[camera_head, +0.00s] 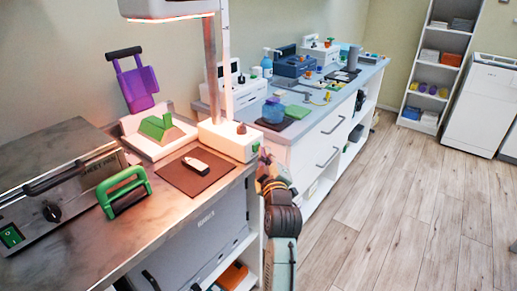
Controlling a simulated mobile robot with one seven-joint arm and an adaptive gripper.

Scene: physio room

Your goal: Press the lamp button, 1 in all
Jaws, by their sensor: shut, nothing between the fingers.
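The lamp has a white base (230,141) near the right end of the metal-topped counter, a grey and white post, and a wide lit head (167,9) above. A small brown knob (241,129) sits on top of the base. A small green part (256,148) shows at the base's right side; I cannot tell which of these is the button. My gripper (264,160) is small and partly hidden by my arm, just right of the lamp base, beyond the counter edge. It is shut and empty. I cannot tell whether it touches the base.
A dark mat (196,174) with a white handheld device lies before the lamp. A green-handled object (125,192), a white unit with a green block (158,136) and a steel heater box (60,172) stand left. A blue-topped counter (300,129) runs behind; the floor at right is clear.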

